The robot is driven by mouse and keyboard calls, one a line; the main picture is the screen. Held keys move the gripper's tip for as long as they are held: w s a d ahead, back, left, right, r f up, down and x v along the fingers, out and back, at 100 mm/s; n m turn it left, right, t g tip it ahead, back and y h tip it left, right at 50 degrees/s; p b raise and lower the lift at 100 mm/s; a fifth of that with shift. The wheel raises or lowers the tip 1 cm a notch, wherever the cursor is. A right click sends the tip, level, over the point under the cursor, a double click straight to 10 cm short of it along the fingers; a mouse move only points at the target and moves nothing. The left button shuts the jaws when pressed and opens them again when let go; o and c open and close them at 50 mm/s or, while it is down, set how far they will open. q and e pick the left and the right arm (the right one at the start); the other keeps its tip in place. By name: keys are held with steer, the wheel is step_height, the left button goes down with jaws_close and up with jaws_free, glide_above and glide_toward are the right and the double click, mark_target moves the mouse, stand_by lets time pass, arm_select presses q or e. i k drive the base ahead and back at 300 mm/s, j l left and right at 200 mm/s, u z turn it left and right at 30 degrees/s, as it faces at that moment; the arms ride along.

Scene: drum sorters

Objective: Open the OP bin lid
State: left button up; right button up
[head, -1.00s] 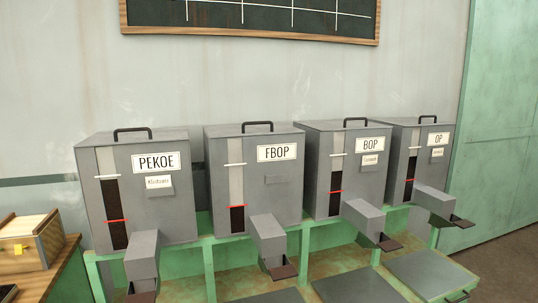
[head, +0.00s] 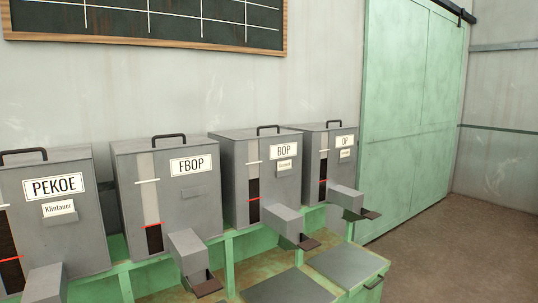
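The OP bin (head: 332,165) is the grey metal bin at the right end of the row. It carries a white OP label (head: 345,141) and a smaller label below it. Its lid (head: 318,127) lies flat on top and looks shut, with a dark handle (head: 334,124) on it. A level window with a dark lower part runs down its front, and a grey chute (head: 346,198) sticks out below. Neither of my grippers is in view.
The BOP bin (head: 232,180), FBOP bin (head: 128,195) and PEKOE bin (head: 90,235) stand to the left on a green stand (head: 230,262). Floor (head: 450,240) is clear at right, before a green sliding door (head: 410,110).

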mark_target(324, 178)
steer(key=i+l+z, duration=0.25)
steer(key=i, duration=0.5)
steer(key=i+l+z, duration=0.25)
steer(key=i, duration=0.55)
steer(key=j, duration=0.1)
